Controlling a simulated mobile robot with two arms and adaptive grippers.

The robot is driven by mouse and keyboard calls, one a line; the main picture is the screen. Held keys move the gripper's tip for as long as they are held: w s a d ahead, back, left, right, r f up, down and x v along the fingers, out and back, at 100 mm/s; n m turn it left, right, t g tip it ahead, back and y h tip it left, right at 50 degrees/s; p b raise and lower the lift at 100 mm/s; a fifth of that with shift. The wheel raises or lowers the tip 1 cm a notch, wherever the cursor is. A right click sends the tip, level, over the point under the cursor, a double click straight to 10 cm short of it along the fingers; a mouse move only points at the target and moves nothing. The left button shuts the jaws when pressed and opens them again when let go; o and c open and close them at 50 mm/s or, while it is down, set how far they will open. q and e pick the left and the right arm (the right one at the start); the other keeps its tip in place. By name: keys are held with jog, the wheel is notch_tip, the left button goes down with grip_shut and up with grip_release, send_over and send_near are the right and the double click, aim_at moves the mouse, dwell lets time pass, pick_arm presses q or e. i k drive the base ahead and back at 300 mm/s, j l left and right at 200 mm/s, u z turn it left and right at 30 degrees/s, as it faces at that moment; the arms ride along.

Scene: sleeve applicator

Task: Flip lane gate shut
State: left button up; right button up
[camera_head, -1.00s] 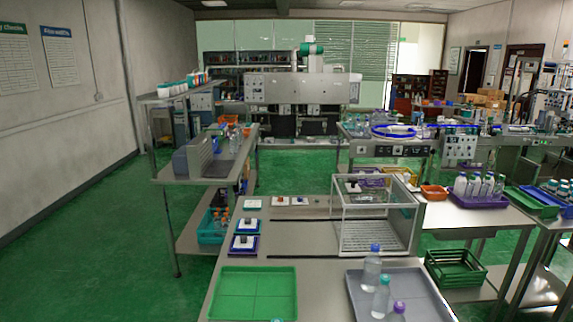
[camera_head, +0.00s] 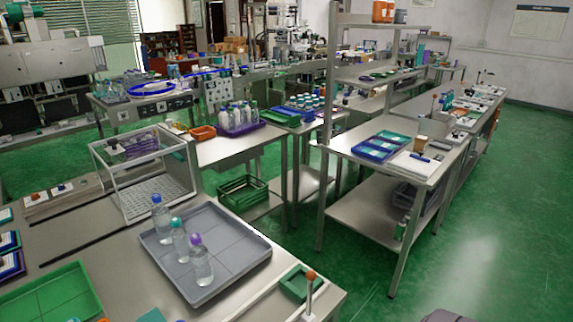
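I cannot single out a lane gate with certainty. At the near right corner of the steel table, an upright lever with an orange ball knob (camera_head: 310,276) stands beside a small green frame (camera_head: 298,284). A clear-walled box (camera_head: 145,170) with a slotted floor sits on the table at the left. A grey tray (camera_head: 233,262) holds three clear bottles with blue, teal and purple caps. Neither of my grippers shows in the head view.
A green tray (camera_head: 50,297) lies at the table's lower left. A green crate (camera_head: 243,193) stands on a low shelf behind the table. A bench (camera_head: 345,172) with blue trays stands to the right. Green floor is clear at the far right.

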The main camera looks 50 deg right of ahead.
aim_at(310, 276)
jog(key=z, duration=1.55)
